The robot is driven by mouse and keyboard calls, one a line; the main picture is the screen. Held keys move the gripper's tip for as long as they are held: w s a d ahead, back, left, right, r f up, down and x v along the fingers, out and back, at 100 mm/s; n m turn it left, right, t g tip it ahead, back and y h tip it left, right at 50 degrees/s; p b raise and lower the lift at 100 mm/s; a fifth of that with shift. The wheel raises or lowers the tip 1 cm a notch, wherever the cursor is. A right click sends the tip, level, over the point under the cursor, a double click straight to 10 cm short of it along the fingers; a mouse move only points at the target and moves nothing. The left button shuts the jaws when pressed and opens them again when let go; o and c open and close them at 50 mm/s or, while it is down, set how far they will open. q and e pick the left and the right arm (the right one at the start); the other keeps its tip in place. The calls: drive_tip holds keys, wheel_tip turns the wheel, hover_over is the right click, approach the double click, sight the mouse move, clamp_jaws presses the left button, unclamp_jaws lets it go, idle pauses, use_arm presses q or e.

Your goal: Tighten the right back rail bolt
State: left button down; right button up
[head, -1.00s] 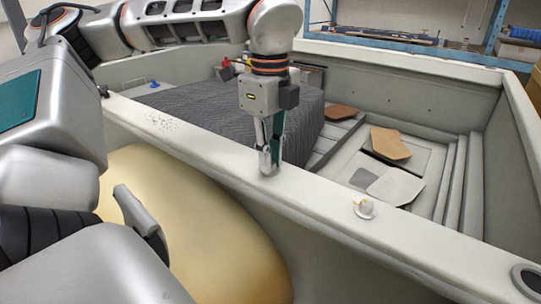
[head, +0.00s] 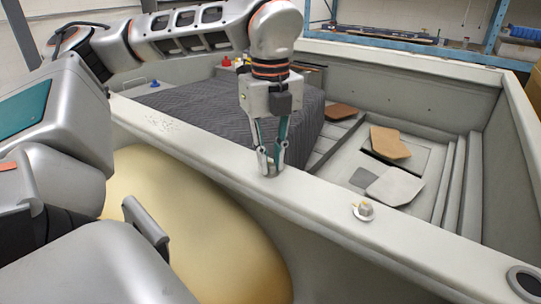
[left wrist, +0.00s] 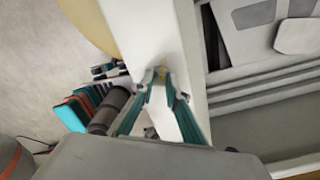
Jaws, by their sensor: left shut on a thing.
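My left gripper (head: 270,162) points straight down onto the pale rail (head: 215,150) in the head view. It is shut on a small bolt (left wrist: 161,72), whose yellowish top shows between the fingertips in the left wrist view. The fingers hide most of this bolt. A second bolt (head: 363,211), with a grey hex head and a yellow mark on its washer, stands on the same rail, nearer and to the right, apart from the gripper. My right gripper is not in view.
Behind the rail lies an open pale shell with steps, a dark quilted cover (head: 200,105) and loose brown and grey panels (head: 390,142). A rounded tan form (head: 175,215) bulges before the rail. A dark round fitting (head: 526,281) sits at the rail's near right end.

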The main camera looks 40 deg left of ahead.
sight(270, 165)
use_arm(q)
drive_tip(key=shift+m, duration=0.5)
drive_tip(key=c, duration=2)
unclamp_jaws()
wheel_tip(270, 165, up, 12)
drive_tip(key=shift+s, duration=0.1)
